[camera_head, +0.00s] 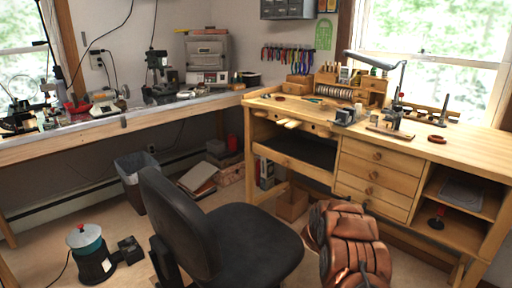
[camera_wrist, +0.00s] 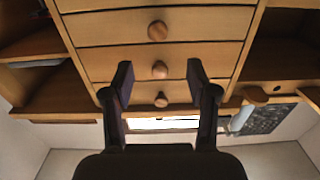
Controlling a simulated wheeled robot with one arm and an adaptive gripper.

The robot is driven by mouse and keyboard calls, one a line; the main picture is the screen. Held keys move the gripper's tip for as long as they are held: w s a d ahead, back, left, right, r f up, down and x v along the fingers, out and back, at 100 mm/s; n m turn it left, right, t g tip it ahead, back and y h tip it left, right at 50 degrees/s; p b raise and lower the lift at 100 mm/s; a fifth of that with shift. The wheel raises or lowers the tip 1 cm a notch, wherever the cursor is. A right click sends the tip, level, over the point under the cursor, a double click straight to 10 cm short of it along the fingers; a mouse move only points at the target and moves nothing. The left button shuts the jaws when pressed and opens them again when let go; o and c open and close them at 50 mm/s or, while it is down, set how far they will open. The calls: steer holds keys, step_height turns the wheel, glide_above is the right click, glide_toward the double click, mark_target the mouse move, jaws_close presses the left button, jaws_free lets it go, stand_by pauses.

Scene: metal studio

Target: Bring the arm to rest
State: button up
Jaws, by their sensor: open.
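My arm (camera_head: 350,250) shows in the head view as copper-brown rounded links at the lower middle right, in front of the wooden workbench and just right of the black chair. My gripper (camera_wrist: 160,84) shows in the wrist view with its two dark fingers apart and nothing between them. It faces the workbench drawers (camera_wrist: 158,62), which appear upside down, with round knobs lying beyond the fingers. I cannot make out the fingertips in the head view, and the fingers' distance from the drawers is hard to tell.
The black office chair (camera_head: 215,235) stands close left of my arm. The workbench (camera_head: 470,146) holds tools and a lamp. A long side bench (camera_head: 70,142) runs along the left wall.

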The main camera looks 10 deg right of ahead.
steer(key=w+a+r+n+t+y, duration=0.1)
steer(key=a+r+n+y, duration=0.3)
steer(key=a, duration=0.6)
steer(key=a+r+n+y, duration=0.1)
steer(key=a+y, duration=0.5)
steer(key=a, duration=0.3)
steer(key=s+a+r+n+g+y, duration=0.3)
steer(key=s+a+y, duration=0.2)
steer(key=s+a, duration=0.85)
steer(key=s+a+r+n+g+y, duration=0.1)
steer(key=s+a+g, duration=0.2)
steer(key=s, duration=0.8)
steer(key=s+a+n+g, duration=0.1)
steer(key=s+a+g, duration=0.15)
steer(key=s, duration=0.85)
steer(key=s+d+r+n+g+h, duration=0.1)
steer(key=s+d+g, duration=0.15)
steer(key=s, duration=0.95)
steer(key=s+d+r+g, duration=0.1)
steer(key=s+g, duration=0.3)
steer(key=s, duration=0.8)
step_height(320, 180, up, 18)
steer(key=t+p, duration=0.1)
steer(key=p, duration=1.6)
steer(key=shift+w+t, duration=0.3)
steer(key=shift+w, duration=0.15)
steer(key=shift+f, duration=0.1)
